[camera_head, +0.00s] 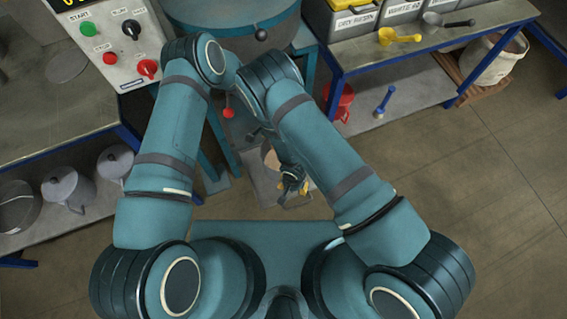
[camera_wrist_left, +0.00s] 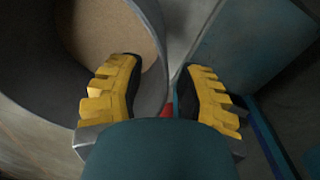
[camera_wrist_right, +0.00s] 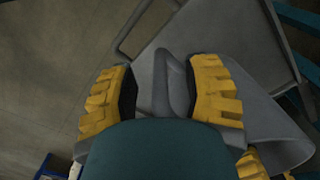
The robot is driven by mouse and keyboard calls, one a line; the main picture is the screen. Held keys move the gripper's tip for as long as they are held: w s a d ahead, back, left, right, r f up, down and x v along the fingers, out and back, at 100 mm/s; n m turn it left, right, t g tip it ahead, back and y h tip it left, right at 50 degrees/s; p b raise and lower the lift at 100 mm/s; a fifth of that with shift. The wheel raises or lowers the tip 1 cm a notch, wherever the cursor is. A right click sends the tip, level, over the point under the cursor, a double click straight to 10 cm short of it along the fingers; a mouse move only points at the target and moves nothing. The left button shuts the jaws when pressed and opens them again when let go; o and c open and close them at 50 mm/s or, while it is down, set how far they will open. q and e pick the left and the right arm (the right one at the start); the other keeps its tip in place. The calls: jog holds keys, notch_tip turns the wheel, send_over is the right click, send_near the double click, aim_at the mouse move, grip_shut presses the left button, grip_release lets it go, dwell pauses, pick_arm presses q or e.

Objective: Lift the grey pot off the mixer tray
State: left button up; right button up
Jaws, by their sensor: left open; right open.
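The grey pot (camera_head: 269,172) stands low between my arms in the head view, partly hidden by them, with tan contents showing. In the left wrist view the pot (camera_wrist_left: 150,25) fills the upper left. My left gripper (camera_head: 292,187) is open at it, with the pot's rim and wall between its fingers, one finger over the inside. My right gripper (camera_wrist_right: 163,88) is open around a narrow grey handle-like part (camera_wrist_right: 163,80) of the pot, apart from it as far as I see. The grey mixer tray (camera_head: 262,195) lies under the pot; its flat edge shows in the right wrist view.
The mixer (camera_head: 235,15) with its teal frame stands behind. A control box (camera_head: 110,45) is at upper left. Lidded pots (camera_head: 66,187) sit on a low shelf at left. A blue-framed bench (camera_head: 400,55) with scoops stands at right.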

pick_arm(q)
grip_shut()
pick_arm(e)
grip_shut()
pick_arm(q)
jog(key=shift+r, duration=0.2)
pick_arm(e)
jog(key=shift+r, duration=0.2)
